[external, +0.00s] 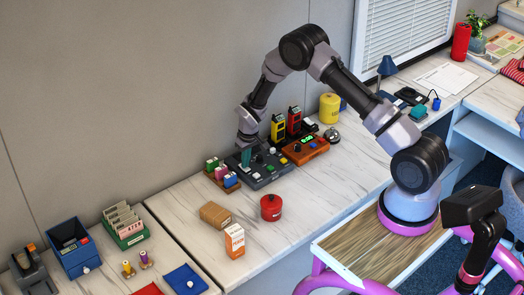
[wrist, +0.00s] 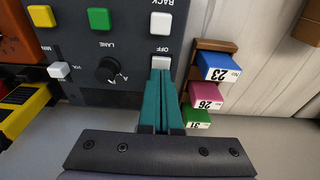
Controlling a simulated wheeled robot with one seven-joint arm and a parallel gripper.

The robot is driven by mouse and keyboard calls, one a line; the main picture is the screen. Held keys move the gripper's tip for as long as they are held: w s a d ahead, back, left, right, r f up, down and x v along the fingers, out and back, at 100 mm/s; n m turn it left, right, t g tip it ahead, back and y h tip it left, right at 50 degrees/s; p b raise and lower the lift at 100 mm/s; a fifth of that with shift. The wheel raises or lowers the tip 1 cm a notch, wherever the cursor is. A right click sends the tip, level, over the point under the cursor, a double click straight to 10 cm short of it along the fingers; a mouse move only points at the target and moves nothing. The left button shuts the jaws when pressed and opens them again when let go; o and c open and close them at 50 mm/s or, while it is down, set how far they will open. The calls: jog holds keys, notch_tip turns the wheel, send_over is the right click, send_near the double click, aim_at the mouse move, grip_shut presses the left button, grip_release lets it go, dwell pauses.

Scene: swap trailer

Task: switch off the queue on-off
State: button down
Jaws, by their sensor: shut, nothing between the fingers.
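A dark grey control panel (external: 270,181) stands on the counter against the wall; it also fills the upper left of the wrist view (wrist: 125,60). In the wrist view a small white switch (wrist: 160,61) sits below a label reading OFF, partly hidden by my fingers. My gripper (wrist: 160,74) has teal fingers closed together with nothing between them. Their tips are right at this white switch; I cannot tell whether they touch it or which way it is set. In the external view my gripper (external: 246,160) points down over the panel's left part.
The panel also has a white button (wrist: 161,24) under BACK, a green button (wrist: 98,19), a yellow button (wrist: 41,16) and a black LANE knob (wrist: 108,70). A rack with numbered tags (wrist: 217,67) stands close beside the panel. An orange device (external: 307,149) is on its right.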

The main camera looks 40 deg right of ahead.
jog(key=shift+w, duration=0.4)
jog(key=shift+r, duration=0.15)
jog(key=shift+r, duration=0.2)
notch_tip(320, 180, up, 5)
jog(key=shift+f, duration=0.2)
jog(key=s+r, duration=0.3)
jog(key=r, duration=0.5)
jog(key=shift+s, duration=0.4)
